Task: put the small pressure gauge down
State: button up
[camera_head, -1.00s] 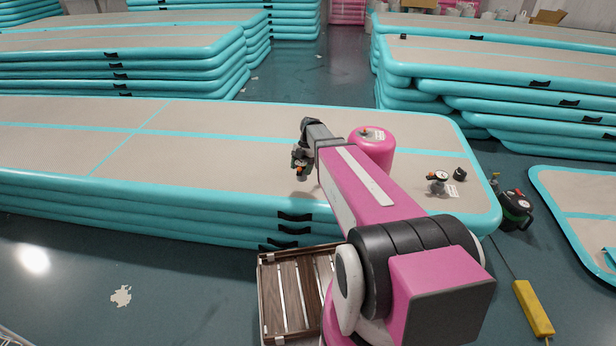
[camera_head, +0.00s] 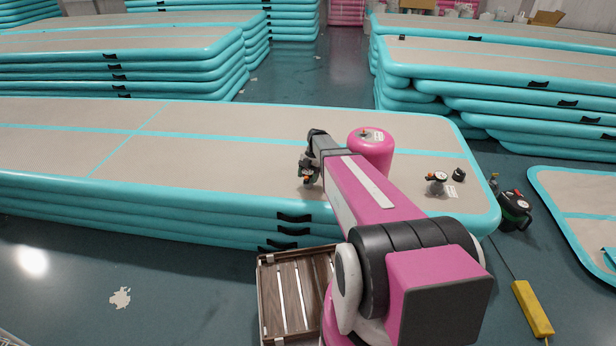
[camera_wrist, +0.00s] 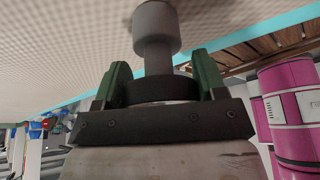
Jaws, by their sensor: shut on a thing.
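The small pressure gauge (camera_wrist: 156,30) is in my gripper, with its grey stem and dark round body showing in the wrist view. My gripper (camera_wrist: 158,76) is shut on it, with one green finger on each side of the body. The gauge's dial face is hidden. In the head view my gripper (camera_head: 308,173) is over the beige top of the stacked inflatable track (camera_head: 230,170), near its front edge. A small dark shadow shows at the stem's end, and I cannot tell whether it touches the track.
A pink canister (camera_head: 370,157) stands on the track behind my arm. Another gauge (camera_head: 437,179), a black fitting (camera_head: 459,174) and a white label (camera_head: 452,192) are on its right end. A slatted wooden crate (camera_head: 268,300) is below the front edge. The track's left side is clear.

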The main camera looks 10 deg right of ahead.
jog(key=shift+f, duration=0.1)
jog(key=o, duration=1)
jog(key=v, duration=1.1)
jog(key=s+a+m+t+h, duration=0.3)
jog(key=s+m, duration=2.1)
jog(key=m, duration=0.3)
jog(key=shift+r, duration=0.25)
jog(key=shift+s, duration=0.1)
